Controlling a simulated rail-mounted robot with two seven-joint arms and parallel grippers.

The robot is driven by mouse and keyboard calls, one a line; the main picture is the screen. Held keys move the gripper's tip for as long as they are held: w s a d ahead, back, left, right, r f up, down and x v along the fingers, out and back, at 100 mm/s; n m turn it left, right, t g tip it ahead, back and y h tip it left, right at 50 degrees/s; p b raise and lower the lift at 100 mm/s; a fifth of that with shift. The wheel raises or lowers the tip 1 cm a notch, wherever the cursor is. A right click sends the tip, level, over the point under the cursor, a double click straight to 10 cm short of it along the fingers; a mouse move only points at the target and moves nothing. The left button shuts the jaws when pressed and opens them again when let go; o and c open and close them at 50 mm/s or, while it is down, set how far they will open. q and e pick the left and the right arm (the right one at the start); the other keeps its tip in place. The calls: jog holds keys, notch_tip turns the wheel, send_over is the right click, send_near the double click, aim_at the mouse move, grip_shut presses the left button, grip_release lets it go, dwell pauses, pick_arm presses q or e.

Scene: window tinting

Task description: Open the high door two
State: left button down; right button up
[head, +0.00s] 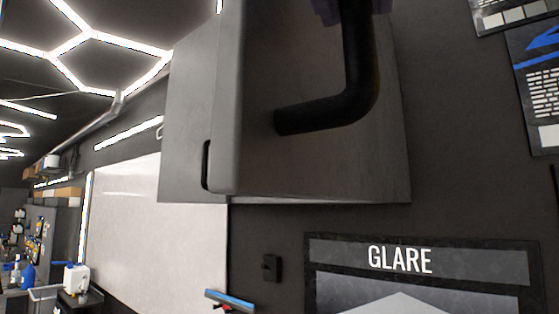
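A grey high wall cabinet (185,125) hangs at the top centre of the head view. A rounded grey door edge (227,110) runs down it. To its right is a darker grey door panel (310,165), and a large bent black handle (362,85) stands off that panel, very close to me. A smaller black handle (206,165) shows left of the edge. Dark purple parts flank the large handle at the top of the picture. They may be fingers of one of my grippers, but they are cut off, so their grip is unclear. No other gripper part shows.
A framed GLARE poster (420,275) and a small black wall box (271,268) are below the cabinet. A white board (150,230) is on the left wall. A blue squeegee (230,299) is at the bottom. More posters (535,80) hang at right.

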pick_arm(q)
jog(key=shift+w+d+f, duration=0.2)
jog(key=shift+d+f, duration=0.1)
jog(key=shift+f, duration=0.1)
jog(key=shift+w, duration=0.1)
jog(key=c, duration=1.1)
grip_release()
jog(key=shift+a, duration=0.1)
jog(key=shift+r, duration=0.1)
jog(key=shift+s+a, duration=0.2)
jog(key=shift+s, duration=0.25)
jog(key=b+v, duration=0.1)
jog(key=v, duration=0.5)
jog(key=shift+s+a+b, duration=0.2)
jog(key=shift+s+b, duration=0.15)
